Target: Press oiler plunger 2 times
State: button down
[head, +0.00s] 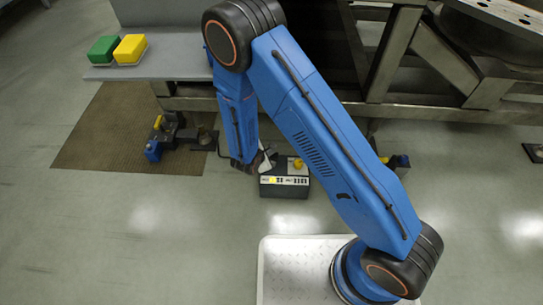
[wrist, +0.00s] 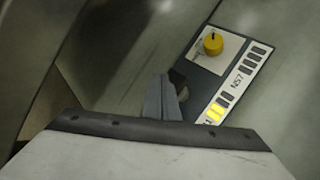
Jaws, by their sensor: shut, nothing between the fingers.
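A dark box (head: 284,188) with a white label strip sits low in the middle of the head view. It also shows in the wrist view (wrist: 213,61), with a round yellow knob (wrist: 213,43) on a pale square plate. The strip carries a row of bars, at least one lit yellow. My gripper (head: 265,165) is shut and empty, pointing down over the left part of the box. In the wrist view its fingers (wrist: 163,97) partly cover a dark round spot beside the strip. I cannot tell whether they touch it, or which part is the oiler plunger.
A grey shelf (head: 165,62) holds a green block (head: 103,50) and a yellow block (head: 130,49). A metal frame (head: 430,110) stands behind the box. The floor left of the box is open.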

aim_at(271, 158)
jog(key=shift+f, duration=0.1)
dwell(0.5)
jog(key=shift+f, duration=0.3)
jog(key=shift+d+f, duration=0.15)
jog(key=shift+f, duration=1.15)
dwell(1.9)
jog(key=shift+r, duration=0.1)
dwell(0.5)
jog(key=shift+w+r, duration=0.2)
jog(key=shift+r, duration=0.45)
jog(key=shift+w+r, duration=0.15)
jog(key=shift+r, duration=0.55)
jog(key=shift+s, duration=0.15)
jog(key=shift+s+r, duration=0.15)
jog(key=shift+r, duration=2.3)
